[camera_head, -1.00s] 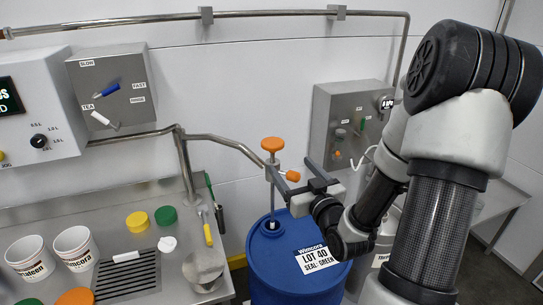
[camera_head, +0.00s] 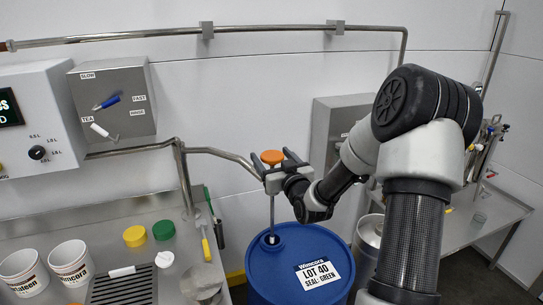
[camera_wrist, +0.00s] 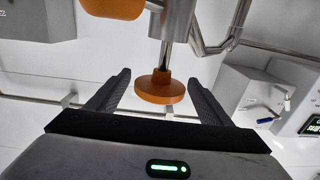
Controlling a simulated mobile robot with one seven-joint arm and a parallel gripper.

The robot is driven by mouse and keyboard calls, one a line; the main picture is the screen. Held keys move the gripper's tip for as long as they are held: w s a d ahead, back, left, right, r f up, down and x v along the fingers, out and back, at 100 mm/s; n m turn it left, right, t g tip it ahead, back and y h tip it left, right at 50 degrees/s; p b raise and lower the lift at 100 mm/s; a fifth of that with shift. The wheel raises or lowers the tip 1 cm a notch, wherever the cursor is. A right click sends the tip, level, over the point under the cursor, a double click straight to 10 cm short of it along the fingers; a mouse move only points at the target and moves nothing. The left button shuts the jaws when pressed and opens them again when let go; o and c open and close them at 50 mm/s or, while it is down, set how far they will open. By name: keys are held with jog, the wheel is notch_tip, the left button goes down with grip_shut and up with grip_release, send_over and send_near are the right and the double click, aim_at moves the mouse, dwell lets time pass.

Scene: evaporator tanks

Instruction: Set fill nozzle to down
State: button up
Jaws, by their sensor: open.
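The fill nozzle is a vertical metal rod (camera_head: 272,210) at the end of a wall pipe. Its lower end meets the opening in the top of the blue drum (camera_head: 262,272). An orange round knob (camera_head: 272,156) tops it. My gripper (camera_head: 270,164) is at the knob's height, its fingers spread and pointing toward the wall. In the wrist view, the knob (camera_wrist: 160,88) shows between the two open fingers, with gaps on both sides. A second orange part (camera_wrist: 113,6) is cut off at the wrist view's top edge; my gripper hides it in the head view.
A steel pipe (camera_head: 222,152) runs from the left to the nozzle. The steel counter (camera_head: 135,225) at left holds cups, lids and tools. A grey wall box (camera_head: 335,125) is partly hidden behind my arm. A side table (camera_head: 500,210) stands at right.

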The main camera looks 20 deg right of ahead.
jog(key=shift+w, duration=0.3)
jog(key=c, duration=1.5)
notch_tip(320, 180, down, 5)
jog(key=b, duration=0.4)
jog(key=shift+r+b, duration=0.2)
jog(key=shift+b, duration=0.15)
jog(key=shift+c, duration=0.2)
jog(key=shift+r, duration=0.1)
jog(key=shift+s, duration=0.1)
jog(key=o, duration=1.4)
jog(key=shift+o, duration=0.7)
